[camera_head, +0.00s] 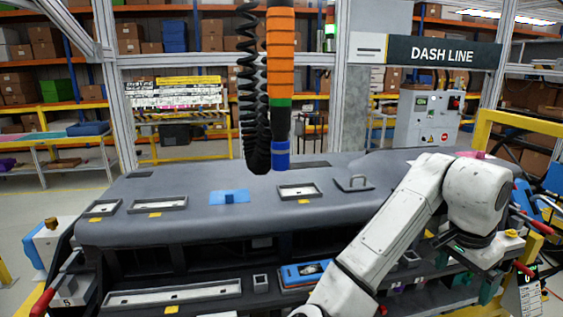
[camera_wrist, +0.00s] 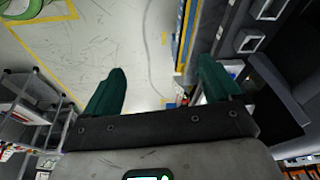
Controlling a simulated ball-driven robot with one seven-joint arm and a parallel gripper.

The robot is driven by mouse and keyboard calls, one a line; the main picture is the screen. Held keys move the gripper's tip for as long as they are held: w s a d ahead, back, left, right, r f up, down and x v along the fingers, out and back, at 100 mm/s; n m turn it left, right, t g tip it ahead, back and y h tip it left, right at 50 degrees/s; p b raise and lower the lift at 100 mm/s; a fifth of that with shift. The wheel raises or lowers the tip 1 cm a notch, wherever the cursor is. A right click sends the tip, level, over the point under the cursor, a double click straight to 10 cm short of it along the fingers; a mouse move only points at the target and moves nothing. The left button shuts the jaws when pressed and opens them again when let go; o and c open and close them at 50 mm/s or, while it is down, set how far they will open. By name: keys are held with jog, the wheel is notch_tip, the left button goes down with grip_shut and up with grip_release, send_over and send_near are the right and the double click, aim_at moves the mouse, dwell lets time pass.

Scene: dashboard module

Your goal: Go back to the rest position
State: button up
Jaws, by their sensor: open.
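My gripper (camera_wrist: 162,92) shows in the wrist view with its two green fingers spread wide apart and nothing between them. Beyond the fingers lie the pale floor and the side of the dashboard module. In the head view my white arm rises from the bottom middle to the right and bends over the right end of the grey dashboard module (camera_head: 235,225). The arm's end is to the right, and my fingers there are mostly hidden or too small to make out.
An orange and black hanging tool (camera_head: 280,75) with a coiled cable hangs over the module's middle. A blue and black item (camera_head: 303,273) lies on the lower ledge. A control cabinet (camera_head: 427,118) and yellow rail (camera_head: 520,122) stand at right. Open floor (camera_head: 55,215) shows at left.

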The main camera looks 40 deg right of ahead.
jog(key=w+a+f+n+t+h, duration=0.1)
jog(key=w+a+f+n+h, duration=0.1)
jog(key=w+a+f+n, duration=0.35)
jog(key=w+a+f+n+t+h, duration=0.1)
jog(key=w+a+f+n+t, duration=0.15)
jog(key=f+n, duration=0.6)
jog(key=s+a+f+n+g+y, duration=0.1)
jog(key=s+a+f+n+y, duration=0.2)
jog(key=a+f, duration=0.4)
jog(key=s+a+f+n+y, duration=0.2)
jog(key=s+a+f+n, duration=0.2)
jog(key=a+f, duration=0.4)
jog(key=s+a, duration=0.1)
jog(key=a, duration=0.4)
jog(key=shift+s+a+n+g+y, duration=0.15)
jog(key=shift+s+n+g+y, duration=0.15)
jog(key=shift+s+g+y, duration=0.1)
jog(key=shift+c, duration=0.4)
